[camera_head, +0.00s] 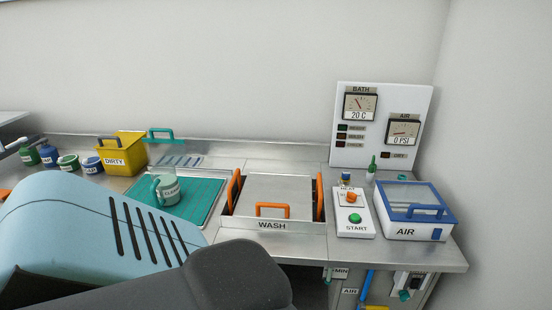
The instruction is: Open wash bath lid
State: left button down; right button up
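The wash bath (272,226) is set into the steel counter in the middle of the view, with WASH on its front edge. Its lid (280,187) is a flat grey metal plate lying level over the bath, so the inside is mostly hidden. An orange handle (272,206) stands at the lid's front edge. Two more orange handles stand upright beside the lid, one at the left (235,190) and one at the right (320,195), with narrow dark gaps there. Neither of my grippers shows; parts of my own body fill the lower left.
Left of the bath, a teal mat (205,192) holds a labelled mug (168,188). A yellow DIRTY bin (122,155) and several small pots stand farther left. Right are a START button box (354,215) and a blue-lidded AIR box (412,212). A gauge panel (382,125) stands behind.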

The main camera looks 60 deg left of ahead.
aim_at(271, 197)
jog(key=k+u, duration=0.1)
jog(key=u, duration=0.75)
jog(key=k+u, duration=0.15)
jog(key=u, duration=0.25)
jog(key=j+u, duration=0.1)
jog(key=u, duration=0.3)
